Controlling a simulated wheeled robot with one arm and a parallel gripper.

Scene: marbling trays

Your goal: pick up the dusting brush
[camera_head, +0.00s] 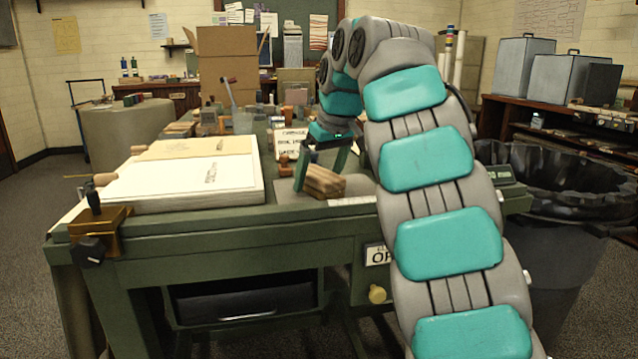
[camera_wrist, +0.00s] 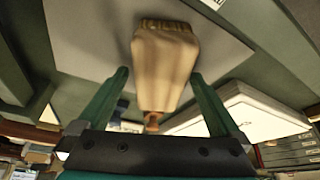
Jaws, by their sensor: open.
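The dusting brush (camera_head: 325,184) appears as a pale wooden block at the front edge of the green bench, right of the paper stack. In the wrist view the brush (camera_wrist: 165,65) has a tan body with a darker ridged end at the top and a narrow brown end toward my palm. My gripper (camera_head: 319,177) is over the brush, its green fingers apart. In the wrist view my gripper (camera_wrist: 160,74) has one finger on each side of the brush, with visible gaps. I cannot tell whether the fingers are low enough to surround it fully.
A stack of white paper (camera_head: 185,182) lies left of the brush. A small brown stamp-like piece (camera_head: 284,165) stands close to my left finger. Behind are a small sign (camera_head: 291,140) and crowded jars and blocks. A black-lined bin (camera_head: 565,190) stands right of the bench.

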